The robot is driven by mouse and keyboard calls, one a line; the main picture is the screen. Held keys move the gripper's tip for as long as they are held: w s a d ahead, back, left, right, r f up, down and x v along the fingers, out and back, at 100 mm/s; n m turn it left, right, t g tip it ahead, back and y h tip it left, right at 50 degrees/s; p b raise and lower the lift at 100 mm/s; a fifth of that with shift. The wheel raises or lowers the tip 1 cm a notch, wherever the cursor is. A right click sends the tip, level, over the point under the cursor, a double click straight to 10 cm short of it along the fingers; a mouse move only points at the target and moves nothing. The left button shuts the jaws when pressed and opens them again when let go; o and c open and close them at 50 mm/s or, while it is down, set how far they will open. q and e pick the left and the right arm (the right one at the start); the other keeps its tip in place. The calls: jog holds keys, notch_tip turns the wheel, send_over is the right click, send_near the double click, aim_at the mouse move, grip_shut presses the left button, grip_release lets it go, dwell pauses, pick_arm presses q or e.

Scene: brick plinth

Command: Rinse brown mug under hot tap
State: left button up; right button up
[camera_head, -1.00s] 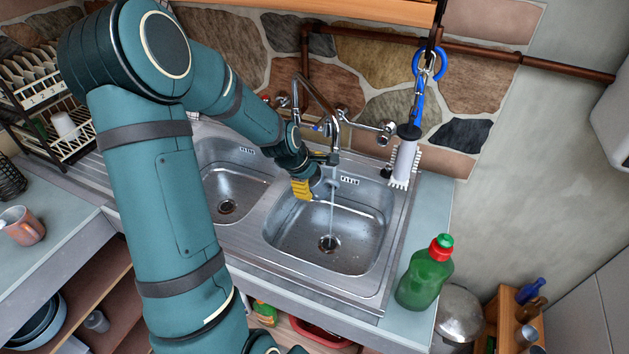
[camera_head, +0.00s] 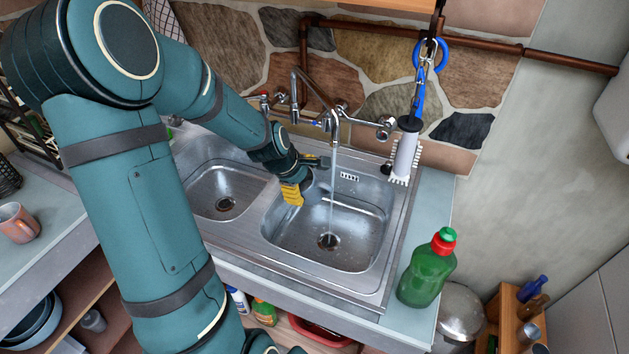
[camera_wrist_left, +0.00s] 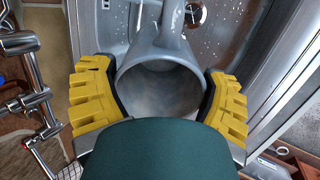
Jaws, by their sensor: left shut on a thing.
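My left gripper (camera_head: 303,178) is over the left part of the right sink basin (camera_head: 345,262). In the wrist view its yellow fingers (camera_wrist_left: 160,100) are shut on both sides of a mug (camera_wrist_left: 160,80), which looks grey, not brown. Its mouth faces the camera and its handle is at the top. In the head view the gripper mostly hides it. Water runs from the right tap (camera_head: 334,120) into the basin, just right of the gripper. The left tap (camera_head: 293,90) has a red mark beside it; no water shows there. My right gripper is out of view.
A pinkish-brown mug (camera_head: 18,223) stands on the left counter. A brush (camera_head: 404,155) hangs right of the taps. A green bottle (camera_head: 428,272) stands at the right sink edge. The left basin (camera_head: 222,190) looks empty.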

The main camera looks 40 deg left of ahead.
pick_arm(q)
jog(key=shift+s+b, duration=1.55)
jog(key=shift+s, duration=0.65)
jog(key=s+r, duration=0.2)
jog(key=s+r+p, duration=0.1)
jog(key=s+r, duration=0.1)
jog(key=s, duration=0.1)
dwell(0.6)
